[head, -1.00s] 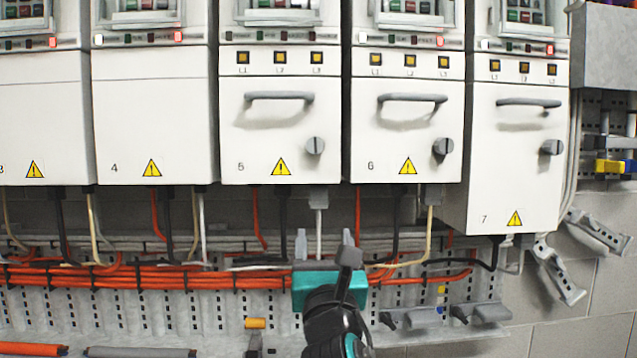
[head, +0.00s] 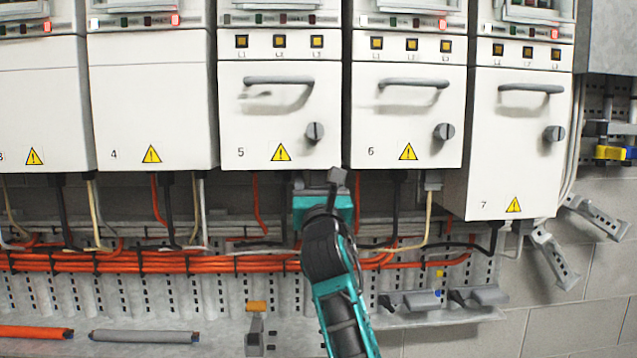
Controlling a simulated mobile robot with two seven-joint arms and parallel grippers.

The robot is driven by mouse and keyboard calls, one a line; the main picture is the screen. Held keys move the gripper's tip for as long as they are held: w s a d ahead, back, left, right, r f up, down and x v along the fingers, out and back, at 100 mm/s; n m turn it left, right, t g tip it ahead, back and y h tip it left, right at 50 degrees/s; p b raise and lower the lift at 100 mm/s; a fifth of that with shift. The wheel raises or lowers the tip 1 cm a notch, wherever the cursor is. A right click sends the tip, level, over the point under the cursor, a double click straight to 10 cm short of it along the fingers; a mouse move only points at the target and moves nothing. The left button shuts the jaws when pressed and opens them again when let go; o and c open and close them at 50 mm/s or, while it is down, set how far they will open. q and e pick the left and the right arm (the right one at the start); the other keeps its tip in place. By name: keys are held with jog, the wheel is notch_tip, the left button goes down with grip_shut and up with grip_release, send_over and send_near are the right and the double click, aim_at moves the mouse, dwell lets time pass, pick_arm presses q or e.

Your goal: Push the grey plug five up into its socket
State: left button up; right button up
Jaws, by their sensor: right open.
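Drive five (head: 262,130) is a white cabinet marked 5, with a grey handle, a knob and a warning triangle. The grey plug five (head: 315,180) shows only in part at its bottom edge, right of the warning triangle. My right gripper (head: 319,180), with a teal body, is raised from below to that spot. Its jaws are open, with a finger on either side of the plug. The gripper hides the plug's cable and much of the plug, so I cannot tell how far the plug sits in its socket. My left gripper is not in view.
Drive four (head: 152,105) and drive six (head: 405,125) stand on either side. A grey plug (head: 433,180) hangs under drive six. Orange cables (head: 200,262) run along a perforated rail below. A shelf (head: 430,315) with grey parts is at lower right.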

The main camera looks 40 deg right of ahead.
grip_shut()
dwell(0.7)
